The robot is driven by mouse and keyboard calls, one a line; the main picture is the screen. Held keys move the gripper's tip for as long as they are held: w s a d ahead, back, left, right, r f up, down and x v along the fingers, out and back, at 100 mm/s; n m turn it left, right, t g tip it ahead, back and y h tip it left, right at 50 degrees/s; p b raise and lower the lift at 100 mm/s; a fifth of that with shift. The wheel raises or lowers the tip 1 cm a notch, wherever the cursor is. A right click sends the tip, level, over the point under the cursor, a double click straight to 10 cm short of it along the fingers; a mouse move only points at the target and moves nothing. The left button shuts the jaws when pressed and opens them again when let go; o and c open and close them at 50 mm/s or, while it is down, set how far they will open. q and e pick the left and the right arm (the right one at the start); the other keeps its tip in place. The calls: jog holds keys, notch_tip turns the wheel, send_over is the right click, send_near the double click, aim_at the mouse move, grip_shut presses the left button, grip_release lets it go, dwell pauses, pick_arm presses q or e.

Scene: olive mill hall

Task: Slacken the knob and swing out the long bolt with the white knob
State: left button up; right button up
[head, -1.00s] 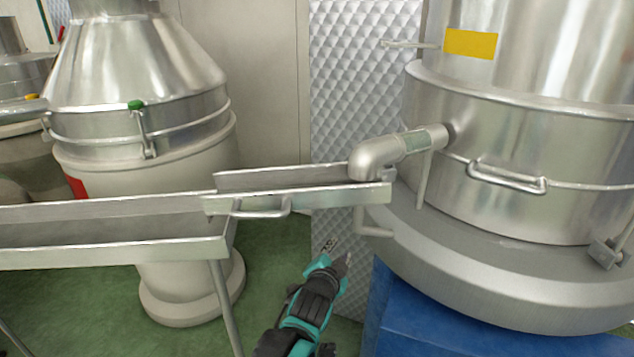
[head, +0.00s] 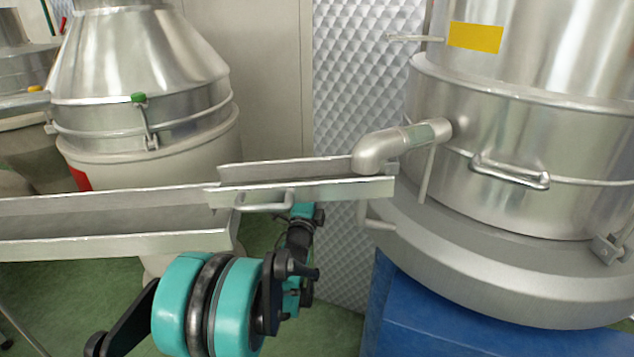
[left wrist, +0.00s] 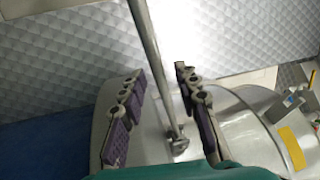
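No white knob can be made out for certain in any view. In the left wrist view my left gripper (left wrist: 163,110) is open, its two purple-padded fingers apart. A long grey rod (left wrist: 155,55) runs between the fingers in the picture and ends at a small bracket; I cannot tell whether it is the bolt or how far it is from the pads. In the head view my left arm rises from the bottom and passes behind the metal trough (head: 310,190), and the gripper's fingertips are hidden. My right gripper is not in view.
A large steel vessel (head: 510,130) with a yellow plate (head: 475,37), a bent outlet pipe (head: 380,150) and a handle (head: 510,172) stands over a blue base (head: 430,315). A second vessel (head: 140,60) with a green knob (head: 138,97) stands left. Quilted metal panelling (head: 365,60) is behind.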

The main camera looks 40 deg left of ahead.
pick_arm(q)
jog(key=shift+w+a+r, duration=0.15)
jog(key=shift+w+a, duration=0.05)
jog(key=shift+w, duration=0.3)
grip_shut()
jog(key=shift+r, duration=0.1)
notch_tip(320, 180, up, 3)
jog(key=m+p, duration=0.1)
jog(key=p, duration=0.1)
jog(key=m+h+p, duration=0.1)
jog(key=shift+s+a+r+p, duration=0.1)
jog(key=shift+a+r+p, duration=0.1)
jog(key=shift+p, duration=0.15)
jog(key=shift+d, duration=0.1)
jog(key=shift+f, duration=0.1)
grip_release()
jog(key=v, duration=1.2)
